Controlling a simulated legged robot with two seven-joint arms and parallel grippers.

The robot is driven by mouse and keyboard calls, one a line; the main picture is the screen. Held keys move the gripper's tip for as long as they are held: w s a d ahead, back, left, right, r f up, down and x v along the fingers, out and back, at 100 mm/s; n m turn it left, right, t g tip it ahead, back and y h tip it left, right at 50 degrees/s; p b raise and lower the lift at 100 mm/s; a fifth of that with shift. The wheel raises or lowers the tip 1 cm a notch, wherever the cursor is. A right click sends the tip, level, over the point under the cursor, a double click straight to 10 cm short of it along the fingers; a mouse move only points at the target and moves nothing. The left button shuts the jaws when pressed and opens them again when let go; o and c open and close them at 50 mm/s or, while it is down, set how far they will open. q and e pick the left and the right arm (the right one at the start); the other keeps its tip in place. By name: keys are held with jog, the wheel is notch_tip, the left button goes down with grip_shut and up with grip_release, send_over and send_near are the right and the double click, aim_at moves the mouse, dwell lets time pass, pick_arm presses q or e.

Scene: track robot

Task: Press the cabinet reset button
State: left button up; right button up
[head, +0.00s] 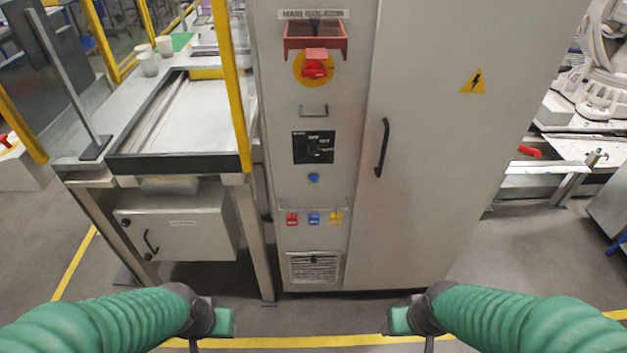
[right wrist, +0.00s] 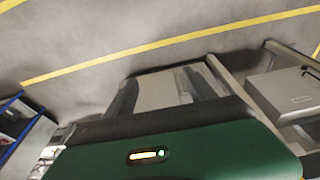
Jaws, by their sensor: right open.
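A grey cabinet (head: 440,130) stands upright ahead of me in the head view. A small round blue button (head: 314,178) is on its narrow left panel, just below a dark display (head: 314,147). My left gripper (head: 226,322) is low in the view, left of the cabinet's base and well below the button; its fingers cannot be made out. My right gripper (head: 398,320) is low, in front of the cabinet's base, apart from it and from the button. It is open, with nothing seen held. The right wrist view shows its green housing (right wrist: 180,155) over the floor; the button is not seen there.
A red isolator switch (head: 314,70) sits above the display, with red, blue and yellow tags (head: 314,218) below the button. The cabinet has a black door handle (head: 382,147). A workbench (head: 185,115) with a yellow post (head: 232,85) stands close on the left. Floor before the cabinet is clear.

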grip_shut()
dwell(1.6)
